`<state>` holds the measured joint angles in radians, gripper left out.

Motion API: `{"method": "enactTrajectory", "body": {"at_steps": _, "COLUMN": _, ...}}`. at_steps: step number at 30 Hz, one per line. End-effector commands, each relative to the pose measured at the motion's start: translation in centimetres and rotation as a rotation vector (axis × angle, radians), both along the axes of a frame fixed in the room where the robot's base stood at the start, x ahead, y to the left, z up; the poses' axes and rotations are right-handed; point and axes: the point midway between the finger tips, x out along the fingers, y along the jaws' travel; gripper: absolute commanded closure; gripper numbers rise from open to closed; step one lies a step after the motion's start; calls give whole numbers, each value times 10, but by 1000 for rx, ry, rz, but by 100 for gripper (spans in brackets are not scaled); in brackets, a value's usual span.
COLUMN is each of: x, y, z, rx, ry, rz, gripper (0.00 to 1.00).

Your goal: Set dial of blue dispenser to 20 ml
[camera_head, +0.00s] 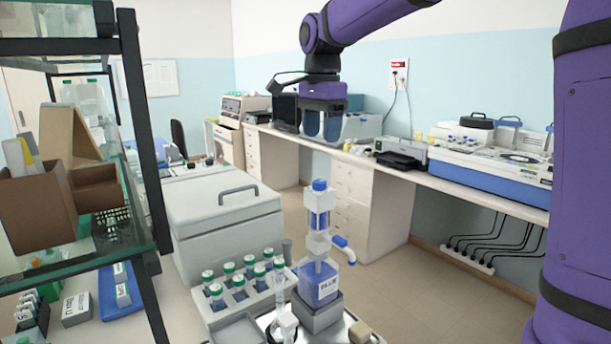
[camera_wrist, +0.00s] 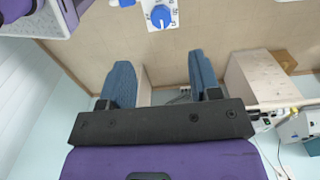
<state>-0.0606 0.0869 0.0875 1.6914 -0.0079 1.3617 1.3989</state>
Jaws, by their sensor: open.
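The blue dispenser (camera_head: 318,284) stands upright on a grey block, with a clear blue-filled bottle, a white and clear column, and a side spout with a blue cap. Its blue dial (camera_head: 320,185) is on top. In the wrist view the round blue dial (camera_wrist: 161,16) sits on a white numbered plate at the top edge, partly cut off; its setting cannot be read clearly. My gripper (camera_head: 322,136) is open and empty, above and apart from the dispenser. Its two blue fingers (camera_wrist: 160,66) are spread wide, with the dial beyond their tips, roughly midway between them.
A rack of green-capped tubes (camera_head: 241,283) stands left of the dispenser, and a clear bottle (camera_head: 284,317) in front. A large grey lidded box (camera_head: 222,212) is behind. A glass shelf (camera_head: 60,275) is at far left. Air around the dispenser's top is clear.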

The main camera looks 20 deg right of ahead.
Motion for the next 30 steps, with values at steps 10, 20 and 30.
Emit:
{"method": "enactTrajectory", "body": {"at_steps": 10, "x": 1, "y": 0, "z": -39, "rx": -1, "ry": 6, "rz": -9, "gripper": 43}}
{"method": "enactTrajectory", "body": {"at_steps": 20, "x": 1, "y": 0, "z": -92, "rx": 0, "ry": 4, "rz": -8, "gripper": 43}}
{"method": "enactTrajectory", "body": {"at_steps": 30, "x": 1, "y": 0, "z": -108, "rx": 0, "ry": 2, "rz": -7, "gripper": 43}}
